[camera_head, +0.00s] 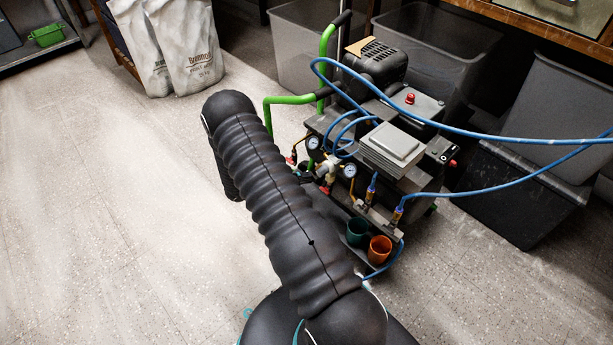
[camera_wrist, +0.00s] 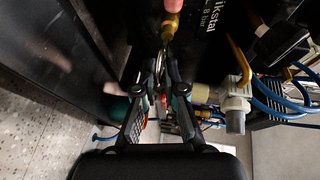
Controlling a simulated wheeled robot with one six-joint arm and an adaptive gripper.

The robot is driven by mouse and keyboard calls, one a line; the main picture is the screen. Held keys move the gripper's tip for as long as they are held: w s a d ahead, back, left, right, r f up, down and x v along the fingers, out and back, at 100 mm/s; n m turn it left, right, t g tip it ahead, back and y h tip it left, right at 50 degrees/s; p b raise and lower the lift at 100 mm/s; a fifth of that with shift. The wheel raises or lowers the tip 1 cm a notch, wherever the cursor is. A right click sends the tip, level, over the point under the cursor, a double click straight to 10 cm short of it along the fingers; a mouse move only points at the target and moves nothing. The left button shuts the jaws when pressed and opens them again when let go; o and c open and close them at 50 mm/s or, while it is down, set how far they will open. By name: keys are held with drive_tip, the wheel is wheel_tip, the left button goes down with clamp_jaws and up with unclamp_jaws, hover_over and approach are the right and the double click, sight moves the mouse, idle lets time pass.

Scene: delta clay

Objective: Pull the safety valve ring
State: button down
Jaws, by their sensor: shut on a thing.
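The brass safety valve (camera_wrist: 171,24) shows at the top middle of the wrist view, with a pinkish-red part above it. Its thin metal ring (camera_wrist: 160,64) hangs below the brass body. My gripper (camera_wrist: 158,84) has one finger on each side of the ring, and its tips are closed on it. Part of the ring is hidden between the fingertips. In the head view my black sleeved arm reaches toward the compressor (camera_head: 407,107), and my gripper is hidden. I cannot clearly pick out the ring there.
Pressure gauges (camera_head: 349,171), blue hoses (camera_head: 480,131) and green handles (camera_head: 290,99) crowd the compressor. A regulator fitting (camera_wrist: 235,112) stands close right of my gripper in the wrist view. Green (camera_head: 357,231) and orange (camera_head: 379,250) cups sit at the compressor's front. Floor at left is clear.

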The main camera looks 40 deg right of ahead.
drive_tip(key=shift+s+a+f, duration=0.1)
drive_tip(key=shift+a+f, duration=0.05)
drive_tip(key=shift+f, duration=0.1)
drive_tip(key=c, duration=1.3)
unclamp_jaws()
drive_tip(key=shift+a, duration=0.1)
drive_tip(key=shift+c, duration=0.2)
drive_tip(key=shift+r, duration=0.1)
drive_tip(key=v, duration=1.2)
